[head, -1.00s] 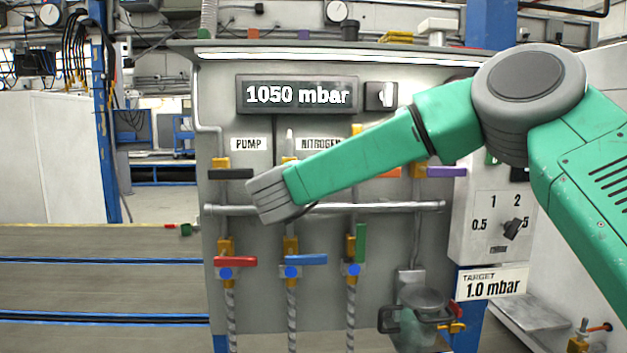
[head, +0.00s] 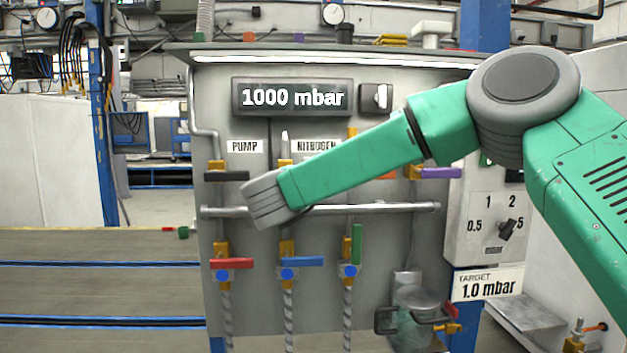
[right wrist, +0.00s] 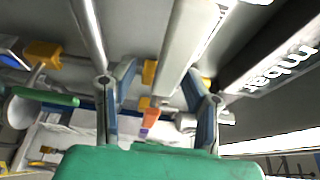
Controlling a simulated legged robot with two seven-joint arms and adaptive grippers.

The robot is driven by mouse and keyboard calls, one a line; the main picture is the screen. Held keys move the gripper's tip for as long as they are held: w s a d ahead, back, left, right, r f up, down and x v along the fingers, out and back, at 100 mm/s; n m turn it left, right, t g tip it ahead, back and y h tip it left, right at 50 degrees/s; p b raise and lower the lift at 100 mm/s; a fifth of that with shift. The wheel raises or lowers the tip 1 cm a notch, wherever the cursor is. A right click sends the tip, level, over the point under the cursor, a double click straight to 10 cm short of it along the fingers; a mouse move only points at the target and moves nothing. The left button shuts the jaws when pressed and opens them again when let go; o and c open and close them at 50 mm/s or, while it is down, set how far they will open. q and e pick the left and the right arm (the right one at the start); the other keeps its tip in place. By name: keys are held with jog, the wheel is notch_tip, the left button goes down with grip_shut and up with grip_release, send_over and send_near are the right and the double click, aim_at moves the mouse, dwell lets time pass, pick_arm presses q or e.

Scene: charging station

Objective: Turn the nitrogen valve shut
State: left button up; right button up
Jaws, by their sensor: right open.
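The NITROGEN label (head: 317,146) is on the grey panel, with a yellow valve body (head: 285,163) below its left end. My right gripper's fingers are hidden in the head view. In the right wrist view my right gripper (right wrist: 157,85) is open, its two fingers spread. A pale bar (right wrist: 190,40) shows beyond and between them; I cannot tell whether it touches either finger. My left gripper is not in view.
The pressure display (head: 293,97) reads 1000 mbar. A black-handled valve (head: 226,175) is left, under PUMP; a purple handle (head: 440,173) is right. Below the horizontal pipe (head: 400,208) are red (head: 232,263), blue (head: 302,261) and green (head: 357,244) handles. Free room lies left of the panel.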

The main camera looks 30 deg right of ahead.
jog(key=v, duration=1.1)
jog(key=shift+s+a, duration=0.15)
jog(key=shift+s, duration=0.05)
jog(key=a+f+n+t+y, duration=0.15)
jog(key=f+n+y, duration=0.4)
jog(key=f, duration=0.75)
jog(key=a+f+n+y, duration=0.25)
jog(key=f+n, duration=0.55)
jog(key=f, duration=0.5)
jog(key=s+f+n+g+y, duration=0.3)
jog(key=s+f+n, duration=0.3)
jog(key=f, duration=0.5)
jog(key=s+d+f+n+g+y, duration=0.15)
jog(key=s+f+n+g, duration=0.3)
jog(key=s+f, duration=0.95)
jog(key=s+d+f+n+g, duration=0.1)
jog(key=s+d+n+g, duration=0.1)
jog(key=s, duration=0.7)
jog(key=s+d+f+n+g, duration=0.1)
jog(key=s+d+f+g, duration=0.1)
jog(key=s, duration=0.8)
jog(key=shift+d+f+n+g, duration=0.3)
jog(key=shift+d+n+g, duration=0.15)
jog(key=shift+g, duration=0.55)
